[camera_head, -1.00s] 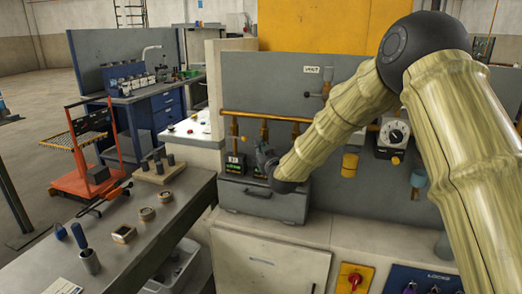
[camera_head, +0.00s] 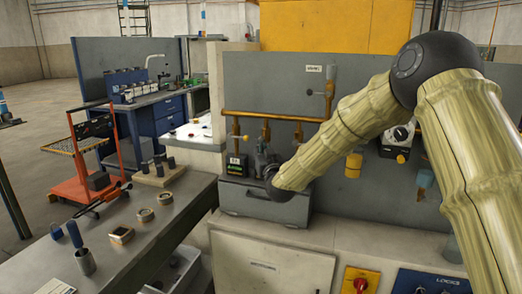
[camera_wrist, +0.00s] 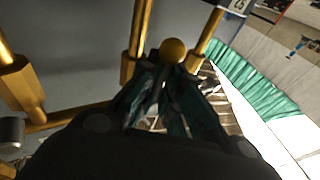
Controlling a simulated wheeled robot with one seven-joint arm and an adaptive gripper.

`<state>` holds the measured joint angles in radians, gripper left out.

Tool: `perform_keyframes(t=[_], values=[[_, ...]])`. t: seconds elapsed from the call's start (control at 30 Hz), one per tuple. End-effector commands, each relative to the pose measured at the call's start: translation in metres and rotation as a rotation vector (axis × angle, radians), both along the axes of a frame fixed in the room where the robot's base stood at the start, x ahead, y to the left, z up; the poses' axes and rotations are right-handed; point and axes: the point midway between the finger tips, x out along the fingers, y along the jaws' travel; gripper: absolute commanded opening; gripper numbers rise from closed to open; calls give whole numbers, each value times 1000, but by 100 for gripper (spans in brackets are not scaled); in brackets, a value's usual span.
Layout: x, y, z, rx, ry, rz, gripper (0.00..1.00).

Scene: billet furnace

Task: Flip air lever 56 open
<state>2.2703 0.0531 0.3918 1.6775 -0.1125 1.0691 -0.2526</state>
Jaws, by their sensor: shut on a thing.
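A brass pipe manifold (camera_head: 275,117) with several vertical drops runs along the grey panel; it shows large in the wrist view. My gripper (camera_wrist: 172,72) points at these pipes, its dark fingers closed around a lever whose yellow ball knob (camera_wrist: 173,50) shows at the fingertips. The lever's shaft is mostly hidden between the fingers. In the head view my gripper (camera_head: 262,160) is just right of a small black box (camera_head: 235,165) with green lettering, above the grey case. No number 56 is readable on the lever.
A grey case (camera_head: 262,203) stands on the ledge under my gripper. Right of it are a yellow cylinder (camera_head: 353,164) and a white dial gauge (camera_head: 401,134). A steel bench (camera_head: 150,225) with small parts is at left; open floor lies beyond.

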Motion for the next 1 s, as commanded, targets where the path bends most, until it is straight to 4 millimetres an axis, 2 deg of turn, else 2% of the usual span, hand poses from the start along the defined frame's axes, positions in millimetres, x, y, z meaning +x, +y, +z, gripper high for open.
perform_keyframes(t=[0.03,0.07,0.1,0.2,0.5,0.63,0.77,1.0], values=[[-3,1,-14,-2,21,3,0],[-3,1,-14,-2,21,3,0],[-3,1,-14,-3,22,4,14],[-3,1,-14,-4,22,4,29],[-2,0,-7,-2,11,1,29],[-8,-1,-7,-2,9,1,29],[-23,-6,-9,-1,11,1,29],[-65,-17,-18,-2,13,2,29]])
